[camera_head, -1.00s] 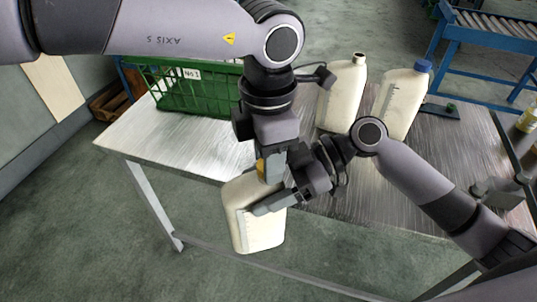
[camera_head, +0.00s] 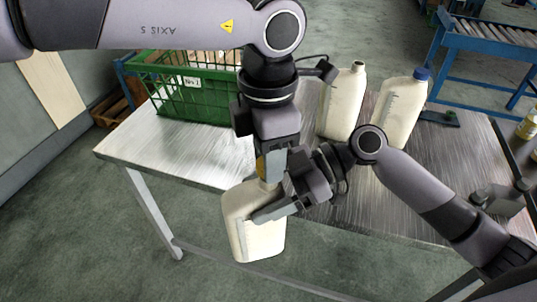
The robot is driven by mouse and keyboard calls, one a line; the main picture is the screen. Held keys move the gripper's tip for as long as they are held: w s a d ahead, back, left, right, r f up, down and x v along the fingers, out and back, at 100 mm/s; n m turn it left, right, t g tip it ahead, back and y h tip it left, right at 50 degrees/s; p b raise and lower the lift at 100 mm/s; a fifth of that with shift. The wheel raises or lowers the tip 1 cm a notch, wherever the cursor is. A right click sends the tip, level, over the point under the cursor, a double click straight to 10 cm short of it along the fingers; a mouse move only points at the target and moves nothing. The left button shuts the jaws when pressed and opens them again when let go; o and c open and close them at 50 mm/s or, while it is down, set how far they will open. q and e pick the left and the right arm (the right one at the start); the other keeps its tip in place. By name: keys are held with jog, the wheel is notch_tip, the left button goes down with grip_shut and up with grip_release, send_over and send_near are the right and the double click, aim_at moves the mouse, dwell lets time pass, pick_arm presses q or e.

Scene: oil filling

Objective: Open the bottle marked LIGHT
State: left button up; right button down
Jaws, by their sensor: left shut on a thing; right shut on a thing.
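A cream bottle (camera_head: 257,240) with a pale strip on its side is held in the air in front of the table's near edge. I cannot read any marking on it. My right gripper (camera_head: 272,208) is shut on its upper body, coming from the right. My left gripper (camera_head: 268,170) points down from above and is shut at the bottle's top.
On the metal table (camera_head: 165,145) stand a green basket (camera_head: 205,103) at left, an uncapped cream bottle (camera_head: 345,103) and a blue-capped bottle (camera_head: 403,112) behind my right arm. A blue roller conveyor (camera_head: 490,45) is at the back right.

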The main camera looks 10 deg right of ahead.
pick_arm(q)
jog(key=shift+r, duration=2.05)
